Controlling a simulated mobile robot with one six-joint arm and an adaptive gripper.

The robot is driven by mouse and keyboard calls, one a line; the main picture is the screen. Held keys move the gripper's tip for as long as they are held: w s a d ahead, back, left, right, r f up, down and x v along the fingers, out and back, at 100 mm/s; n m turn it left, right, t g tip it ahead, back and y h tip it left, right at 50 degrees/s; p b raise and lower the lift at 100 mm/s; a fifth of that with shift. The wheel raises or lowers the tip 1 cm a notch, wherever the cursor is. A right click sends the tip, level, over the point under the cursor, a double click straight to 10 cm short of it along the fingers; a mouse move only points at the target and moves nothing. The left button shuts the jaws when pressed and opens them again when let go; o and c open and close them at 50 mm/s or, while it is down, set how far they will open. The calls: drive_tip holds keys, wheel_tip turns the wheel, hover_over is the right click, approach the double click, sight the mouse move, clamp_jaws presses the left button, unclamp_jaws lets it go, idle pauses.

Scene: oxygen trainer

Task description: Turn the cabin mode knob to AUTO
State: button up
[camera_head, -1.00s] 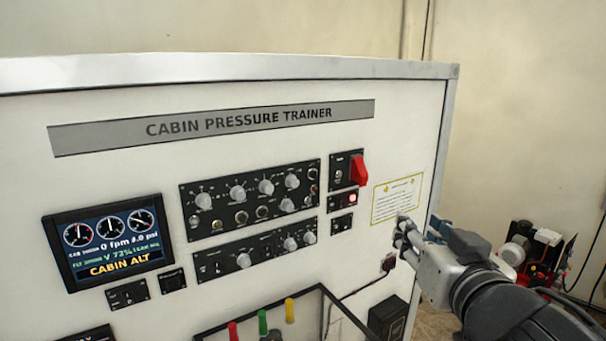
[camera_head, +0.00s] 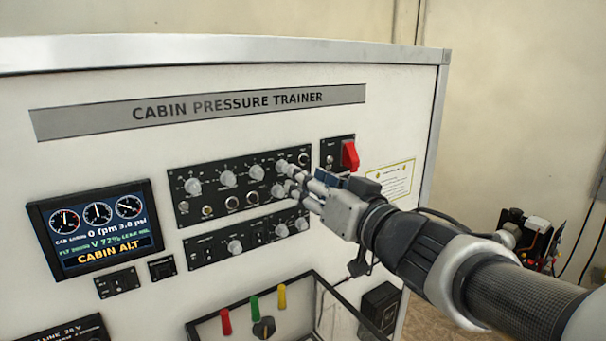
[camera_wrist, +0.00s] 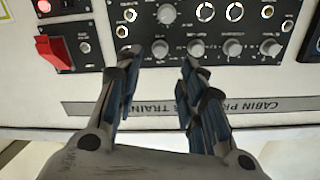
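The upper black control panel (camera_head: 220,193) of the cabin pressure trainer carries several grey knobs. Its labels are too small to read, so I cannot tell which knob is the cabin mode knob. My gripper (camera_head: 298,184) is in front of the panel's right end, hiding part of it. In the wrist view, which shows the panel upside down, my gripper (camera_wrist: 160,57) is open, its two fingers apart. The end knob (camera_wrist: 160,48) of the knob row appears between the fingertips. A larger knob (camera_wrist: 166,13) lies beyond it. I cannot tell whether the fingers touch either.
A red guarded switch (camera_head: 350,155) is close to the right of my gripper. A second knob panel (camera_head: 220,246) lies below. A display (camera_head: 97,228) reads CABIN ALT. An open box with coloured handles (camera_head: 305,279) juts out underneath.

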sight(286, 168)
drive_tip(key=x, duration=0.7)
drive_tip(key=shift+w+a, duration=0.15)
drive_tip(key=shift+w, duration=0.05)
drive_tip(key=shift+c, duration=0.3)
clamp_jaws()
